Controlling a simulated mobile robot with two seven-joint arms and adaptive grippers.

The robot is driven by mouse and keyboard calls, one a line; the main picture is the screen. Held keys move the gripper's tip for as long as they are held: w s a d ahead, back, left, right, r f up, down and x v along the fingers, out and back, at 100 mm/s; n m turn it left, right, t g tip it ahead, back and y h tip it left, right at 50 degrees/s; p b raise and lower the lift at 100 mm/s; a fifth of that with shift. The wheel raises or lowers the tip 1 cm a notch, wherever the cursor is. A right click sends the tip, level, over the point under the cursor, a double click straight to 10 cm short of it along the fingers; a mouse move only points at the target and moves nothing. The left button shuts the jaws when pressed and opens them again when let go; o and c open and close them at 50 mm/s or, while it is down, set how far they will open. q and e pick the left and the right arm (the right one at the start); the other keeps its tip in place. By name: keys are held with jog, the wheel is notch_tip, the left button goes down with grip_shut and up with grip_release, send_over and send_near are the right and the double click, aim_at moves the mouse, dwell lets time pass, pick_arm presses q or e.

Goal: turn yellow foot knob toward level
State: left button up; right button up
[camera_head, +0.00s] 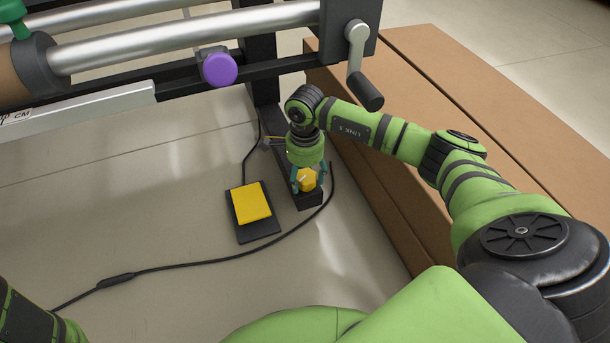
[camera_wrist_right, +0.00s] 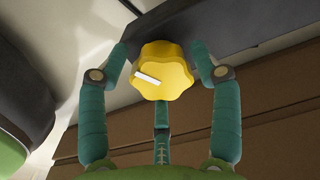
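The yellow foot knob (camera_head: 307,180) sits on the end of the black foot bar (camera_head: 312,201) at the base of the machine. In the right wrist view the lobed knob (camera_wrist_right: 166,70) has a white line running from its left edge toward its middle, slightly tilted. My right gripper (camera_head: 308,177) points down over the knob. Its teal fingers (camera_wrist_right: 162,62) stand around the knob, one at each side and one below. Narrow gaps seem to show at the sides; firm contact cannot be seen. My left gripper is out of view.
A yellow pedal (camera_head: 251,203) on a black base lies left of the foot. A black cable (camera_head: 205,262) curves across the floor. A brown cardboard box (camera_head: 350,140) stands close on the right. A crank handle (camera_head: 364,80) and purple knob (camera_head: 219,68) are above.

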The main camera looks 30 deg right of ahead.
jog(key=c, duration=0.5)
jog(key=shift+r+n+p, duration=0.1)
jog(key=shift+n+p, duration=0.4)
jog(key=shift+a, duration=0.1)
jog(key=o, duration=1.1)
jog(key=shift+o, duration=0.2)
